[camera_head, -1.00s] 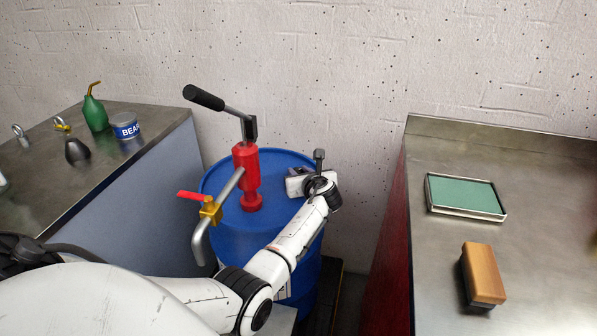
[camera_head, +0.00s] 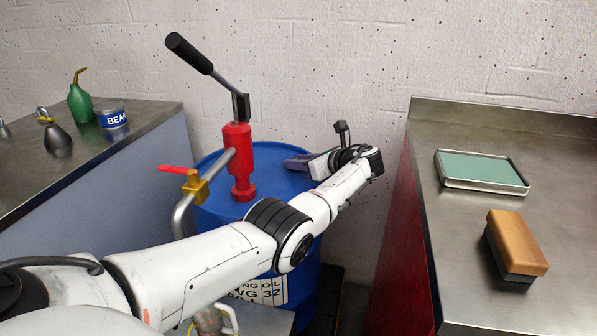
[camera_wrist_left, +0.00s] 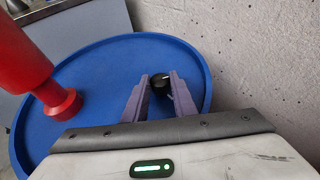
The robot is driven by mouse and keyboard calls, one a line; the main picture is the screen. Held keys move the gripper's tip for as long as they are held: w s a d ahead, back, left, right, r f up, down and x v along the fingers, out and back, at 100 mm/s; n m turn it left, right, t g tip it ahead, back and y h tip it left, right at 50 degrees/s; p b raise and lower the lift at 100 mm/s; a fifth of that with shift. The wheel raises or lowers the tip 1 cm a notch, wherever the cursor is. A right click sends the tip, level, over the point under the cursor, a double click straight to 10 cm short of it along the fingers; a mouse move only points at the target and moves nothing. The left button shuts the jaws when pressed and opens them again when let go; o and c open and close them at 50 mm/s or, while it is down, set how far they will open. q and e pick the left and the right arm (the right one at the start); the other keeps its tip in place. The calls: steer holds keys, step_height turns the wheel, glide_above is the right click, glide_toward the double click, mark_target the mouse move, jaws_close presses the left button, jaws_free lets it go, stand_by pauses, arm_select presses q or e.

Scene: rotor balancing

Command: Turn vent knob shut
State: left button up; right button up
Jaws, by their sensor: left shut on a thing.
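The vent knob (camera_wrist_left: 160,79) is a small black knob on the blue drum's lid, shown in the left wrist view. My left gripper (camera_wrist_left: 162,86) has its two grey-purple fingers on either side of the knob and is shut on it. In the head view my left gripper (camera_head: 296,163) reaches over the right part of the drum (camera_head: 262,182) from the right, fingers pointing left. The knob is not distinguishable there.
A red hand pump (camera_head: 238,155) with a long black-handled lever rises from the drum, with a brass tap (camera_head: 196,187) on its spout. A metal bench (camera_head: 150,115) stands left and a red-sided bench (camera_head: 450,235) right. The brick wall is close behind.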

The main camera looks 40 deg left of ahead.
steer(key=shift+w+r, duration=0.2)
stand_by(0.3)
arm_select(q)
steer(key=o, duration=1)
steer(key=shift+o, duration=0.2)
arm_select(e)
steer(key=shift+s+f, duration=0.1)
steer(key=shift+f, duration=0.05)
arm_select(q)
steer(key=shift+d+r, duration=0.15)
steer(key=shift+d, duration=0.05)
steer(key=p+v, duration=0.2)
steer(key=v, duration=0.4)
steer(key=shift+p, duration=0.35)
steer(key=shift+d+r, duration=0.2)
steer(key=shift+d, duration=0.25)
arm_select(e)
steer(key=shift+s+r, duration=0.1)
steer(key=shift+r, duration=0.55)
